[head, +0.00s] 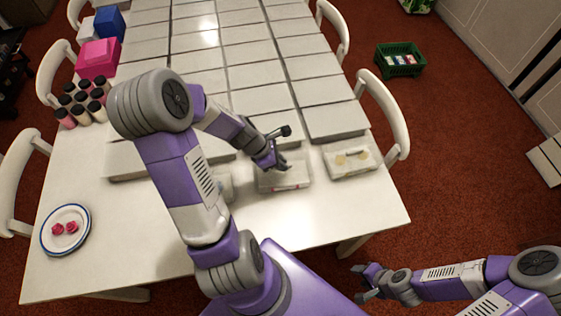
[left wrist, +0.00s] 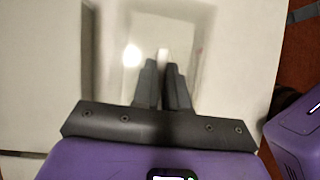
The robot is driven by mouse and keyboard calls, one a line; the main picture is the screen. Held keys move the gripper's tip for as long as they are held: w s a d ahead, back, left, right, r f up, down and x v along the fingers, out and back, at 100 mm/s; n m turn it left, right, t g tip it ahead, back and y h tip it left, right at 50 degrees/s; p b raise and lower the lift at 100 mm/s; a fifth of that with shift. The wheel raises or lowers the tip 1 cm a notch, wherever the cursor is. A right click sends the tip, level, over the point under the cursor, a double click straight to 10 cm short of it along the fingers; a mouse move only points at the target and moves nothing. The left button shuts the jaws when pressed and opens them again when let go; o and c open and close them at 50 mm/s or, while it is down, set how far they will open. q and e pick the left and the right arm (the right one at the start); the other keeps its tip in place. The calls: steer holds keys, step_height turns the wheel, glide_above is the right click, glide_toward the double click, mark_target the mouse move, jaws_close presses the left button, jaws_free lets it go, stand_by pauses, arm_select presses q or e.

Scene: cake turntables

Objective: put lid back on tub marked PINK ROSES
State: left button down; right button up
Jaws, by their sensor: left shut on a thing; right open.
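My left gripper (head: 281,167) is over a clear tub (head: 290,186) with a reddish mark on its front, near the table's front edge. In the left wrist view its fingers (left wrist: 163,68) are shut on a small white tab (left wrist: 163,55) in the middle of a pale, see-through rectangular lid (left wrist: 132,58). I cannot tell whether the lid touches the tub's rim. No lettering is readable. A second tub (head: 350,167) with yellowish contents stands to the right. A third tub (head: 225,186) is partly hidden by my left arm. My right gripper (head: 358,283) is open and empty, beyond the front edge.
A plate (head: 45,239) with two pink roses (head: 65,229) lies at the left. Several black-capped bottles (head: 82,100) and pink (head: 97,60) and blue (head: 109,24) boxes stand behind it. Flat grey slabs (head: 262,103) cover the table's middle. A green crate (head: 400,70) is on the floor.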

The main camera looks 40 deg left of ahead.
stand_by(0.3)
arm_select(q)
steer(key=c, duration=0.6)
jaws_free()
steer(key=shift+r, duration=0.15)
steer(key=shift+r+p, duration=3.4)
steer(key=shift+p, duration=0.05)
steer(key=shift+c, duration=0.2)
jaws_close()
